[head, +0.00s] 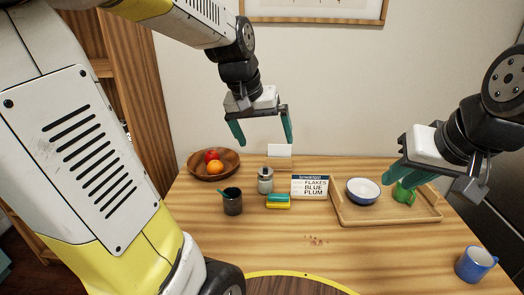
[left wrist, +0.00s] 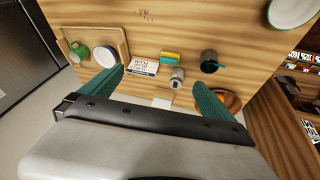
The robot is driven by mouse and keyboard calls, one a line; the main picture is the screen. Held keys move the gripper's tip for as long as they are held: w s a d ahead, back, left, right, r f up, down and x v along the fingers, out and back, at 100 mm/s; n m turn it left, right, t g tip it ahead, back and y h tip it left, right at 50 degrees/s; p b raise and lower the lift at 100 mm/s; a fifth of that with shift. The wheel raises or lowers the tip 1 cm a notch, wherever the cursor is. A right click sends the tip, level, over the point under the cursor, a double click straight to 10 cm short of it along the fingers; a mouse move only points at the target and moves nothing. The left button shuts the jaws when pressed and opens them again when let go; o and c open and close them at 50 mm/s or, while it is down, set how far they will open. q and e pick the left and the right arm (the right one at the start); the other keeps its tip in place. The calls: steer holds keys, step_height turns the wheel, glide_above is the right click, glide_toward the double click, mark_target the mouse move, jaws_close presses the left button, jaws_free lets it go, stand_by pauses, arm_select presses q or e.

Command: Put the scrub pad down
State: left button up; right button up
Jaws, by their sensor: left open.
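The scrub pad (head: 278,202), a small green and yellow block, lies on the wooden table (head: 250,232) in front of a grey canister and left of a printed box. It also shows in the left wrist view (left wrist: 170,58), apart from the fingers. My left gripper (head: 260,136) is open and empty, above the back of the table. In the left wrist view its two teal fingers (left wrist: 160,88) stand wide apart. My right gripper (head: 399,184) is above the tray at the right, close to a green mug; its opening is unclear.
A dark cup (head: 232,204), the canister (head: 265,181), the printed box (head: 310,188) and a white card (head: 279,150) stand near the pad. A fruit bowl (head: 201,174) is back left. The tray (head: 365,217) holds a bowl (head: 363,191) and the green mug (head: 404,194). A blue mug (head: 472,265) is front right.

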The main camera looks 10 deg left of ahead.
arm_select(q)
steer(key=s+r+m+t, duration=0.1)
steer(key=s+t, duration=0.1)
steer(key=s, duration=1)
steer(key=shift+s+r, duration=0.25)
steer(key=shift+s, duration=0.05)
steer(key=shift+d, duration=0.1)
stand_by(0.4)
steer(key=n+g+y, duration=0.2)
steer(key=n+g, duration=0.1)
steer(key=g, duration=0.2)
glide_above(278, 195)
steer(key=s, duration=0.1)
step_height(278, 195, down, 30)
steer(key=f, duration=0.5)
steer(key=w+f, duration=0.1)
steer(key=f, duration=0.2)
steer(key=shift+f, duration=0.2)
